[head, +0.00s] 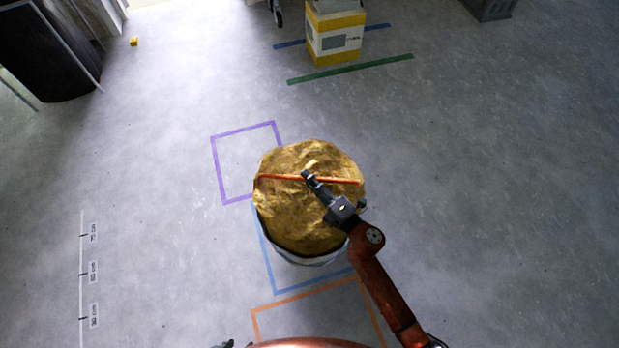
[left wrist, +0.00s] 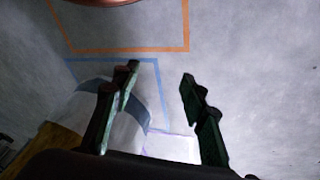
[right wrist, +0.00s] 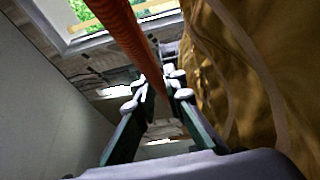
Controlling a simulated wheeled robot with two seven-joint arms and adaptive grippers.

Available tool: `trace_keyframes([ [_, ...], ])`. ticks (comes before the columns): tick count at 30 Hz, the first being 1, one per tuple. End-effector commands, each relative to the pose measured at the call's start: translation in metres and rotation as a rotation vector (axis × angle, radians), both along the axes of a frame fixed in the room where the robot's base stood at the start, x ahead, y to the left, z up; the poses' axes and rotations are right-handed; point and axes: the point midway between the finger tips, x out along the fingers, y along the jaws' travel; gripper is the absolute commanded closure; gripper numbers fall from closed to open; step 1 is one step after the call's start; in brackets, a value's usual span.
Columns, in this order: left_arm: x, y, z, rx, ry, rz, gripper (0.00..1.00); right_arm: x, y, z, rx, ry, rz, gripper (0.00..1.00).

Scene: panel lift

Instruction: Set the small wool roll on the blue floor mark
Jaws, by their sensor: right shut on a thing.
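The wool roll (head: 300,215) has a lumpy golden-brown top, a pale lower side and an orange handle bar (head: 280,177) across its top. My right gripper (head: 310,177) is shut on that bar, which runs between its fingers (right wrist: 160,88) in the right wrist view. The blue floor mark (head: 267,262) shows left of and below the roll, which covers much of it. I cannot tell whether the roll touches the floor. In the left wrist view my left gripper (left wrist: 160,82) is open and empty, with the roll's white and blue side (left wrist: 128,128) beyond its left finger.
A purple outline (head: 217,170) lies behind the blue mark and an orange outline (head: 285,303) in front. A yellow-and-white box (head: 335,40) stands at the back by green (head: 350,69) and blue strips. A dark cylinder (head: 45,50) stands far left. Floor to the right is clear.

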Motion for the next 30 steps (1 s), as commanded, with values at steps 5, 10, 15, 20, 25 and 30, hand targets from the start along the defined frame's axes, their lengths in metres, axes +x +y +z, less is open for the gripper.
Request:
trace_keyframes([
  [5, 0.004, -0.003, -0.003, -0.008, -0.018, 0.003, 0.6, 0.004, 0.003, 0.008, 0.009, -0.016, 0.005, 1.0],
  [10, 0.014, -0.012, -0.018, -0.035, -0.071, 0.013, 0.6, 0.006, 0.004, -0.006, 0.009, -0.012, 0.005, 1.0],
  [15, 0.025, -0.019, -0.034, -0.057, -0.14, 0.03, 0.6, 0.006, 0.003, -0.019, 0.009, -0.011, 0.005, 1.0],
  [20, 0.03, -0.019, -0.042, -0.059, -0.184, 0.036, 0.6, 0.006, 0.003, -0.025, 0.01, -0.013, 0.005, 1.0],
  [25, 0.032, -0.02, -0.044, -0.06, -0.203, 0.04, 0.6, 0.006, 0.003, -0.025, 0.009, -0.015, 0.005, 1.0],
  [30, 0.033, -0.02, -0.043, -0.06, -0.204, 0.039, 0.6, 0.006, 0.003, -0.025, 0.009, -0.015, 0.005, 1.0],
])
